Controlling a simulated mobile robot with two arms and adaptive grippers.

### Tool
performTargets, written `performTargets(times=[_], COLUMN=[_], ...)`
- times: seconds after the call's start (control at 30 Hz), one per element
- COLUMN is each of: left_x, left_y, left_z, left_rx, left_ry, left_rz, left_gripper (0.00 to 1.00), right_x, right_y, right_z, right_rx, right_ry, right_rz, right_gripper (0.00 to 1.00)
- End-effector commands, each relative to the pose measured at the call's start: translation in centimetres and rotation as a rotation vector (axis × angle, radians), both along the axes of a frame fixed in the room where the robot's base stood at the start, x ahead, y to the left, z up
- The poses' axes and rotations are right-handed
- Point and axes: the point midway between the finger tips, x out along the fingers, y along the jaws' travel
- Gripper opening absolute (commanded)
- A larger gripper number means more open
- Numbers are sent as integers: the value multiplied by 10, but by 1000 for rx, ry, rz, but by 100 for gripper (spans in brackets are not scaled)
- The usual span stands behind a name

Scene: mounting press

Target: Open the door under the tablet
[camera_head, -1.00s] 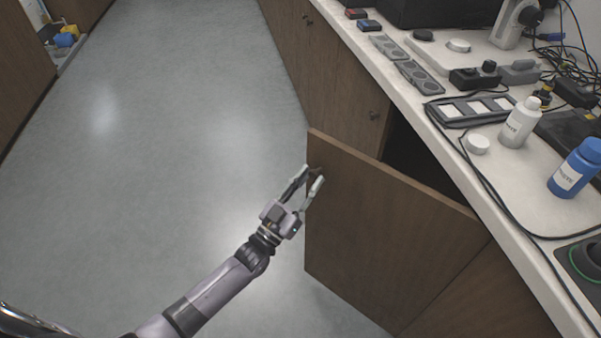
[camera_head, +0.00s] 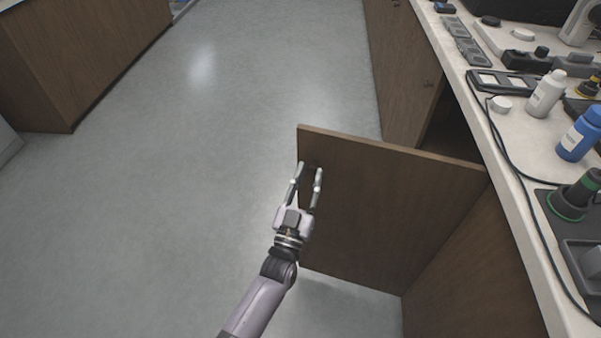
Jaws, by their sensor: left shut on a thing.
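The brown wooden cabinet door (camera_head: 385,205) stands swung out from the counter front, far open, with a dark opening (camera_head: 452,130) behind it. My left gripper (camera_head: 309,172) is at the door's outer face near its free left edge. It is shut on the door's knob, which is mostly hidden between the fingers. No tablet can be made out clearly. My right gripper is not in view.
The white counter (camera_head: 535,215) runs along the right with a white bottle (camera_head: 545,94), a blue bottle (camera_head: 581,133), cables and small devices. Another brown cabinet (camera_head: 85,60) stands at the upper left. The grey floor (camera_head: 190,180) left of the door is clear.

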Motion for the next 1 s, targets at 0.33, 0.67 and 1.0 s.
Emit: performTargets(times=[0.33, 0.67, 1.0], left_x=[-2, -3, -3], left_y=[-4, -4, -4], left_z=[2, 1, 1], left_rx=[0, -1, -1], left_ry=[-4, -4, -3], left_rz=[11, 11, 10], left_gripper=[0, 31, 43], right_x=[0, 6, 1], right_y=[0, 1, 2], right_z=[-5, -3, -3], right_rx=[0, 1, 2], right_ry=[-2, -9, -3], right_rz=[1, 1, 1], right_gripper=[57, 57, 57])
